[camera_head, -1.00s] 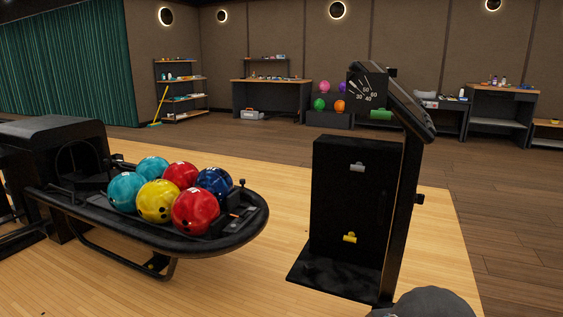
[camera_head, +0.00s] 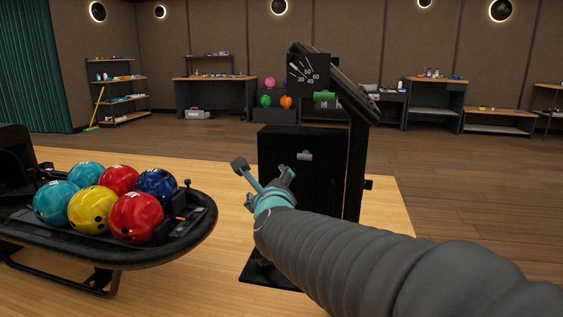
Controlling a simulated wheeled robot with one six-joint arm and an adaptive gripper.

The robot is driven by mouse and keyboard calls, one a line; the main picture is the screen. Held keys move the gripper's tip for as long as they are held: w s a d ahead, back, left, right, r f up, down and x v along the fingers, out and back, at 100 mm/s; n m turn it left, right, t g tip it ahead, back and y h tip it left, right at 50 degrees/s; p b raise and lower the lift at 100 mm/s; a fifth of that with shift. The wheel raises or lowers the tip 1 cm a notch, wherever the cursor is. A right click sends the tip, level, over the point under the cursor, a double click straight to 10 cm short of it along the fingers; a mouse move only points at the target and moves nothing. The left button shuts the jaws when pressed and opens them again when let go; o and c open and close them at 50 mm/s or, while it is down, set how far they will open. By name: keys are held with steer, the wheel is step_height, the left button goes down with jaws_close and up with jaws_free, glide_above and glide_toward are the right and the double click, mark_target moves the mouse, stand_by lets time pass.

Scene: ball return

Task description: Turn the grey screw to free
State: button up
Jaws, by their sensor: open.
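A grey screw-like knob (camera_head: 305,155) sits on the upper front of a black upright cabinet (camera_head: 280,143) in the head view. My gripper (camera_head: 263,169) is open and empty, its two fingers spread, to the left of and slightly below the grey knob in the picture. Whether it is near the cabinet in depth I cannot tell. A green knob (camera_head: 324,97) is higher up, below a black dial (camera_head: 308,70) with numbers. The yellow knob seen lower on the cabinet earlier is hidden behind my arm.
A black ball return tray (camera_head: 190,232) with several bowling balls, a red one (camera_head: 137,217) nearest, stands at left. A slanted black panel (camera_head: 345,85) tops the cabinet's post. Shelves and desks line the back wall. Wooden floor (camera_head: 450,190) is open at right.

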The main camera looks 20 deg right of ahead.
mark_target(304, 158)
steer(key=w+d+m+h, duration=0.2)
steer(key=w+d+m, duration=0.2)
steer(key=d, duration=0.1)
steer(key=w+d+m+h, duration=0.2)
steer(key=w+d+m, duration=0.2)
steer(key=d, duration=0.1)
steer(key=w+d+m+g+h, duration=0.1)
steer(key=w+d+m+h, duration=0.1)
steer(key=w+d+m, duration=0.2)
steer(key=shift+w+d+r, duration=0.2)
steer(key=shift+w+d, duration=0.2)
steer(key=shift+d, duration=0.05)
steer(key=c, duration=1.2)
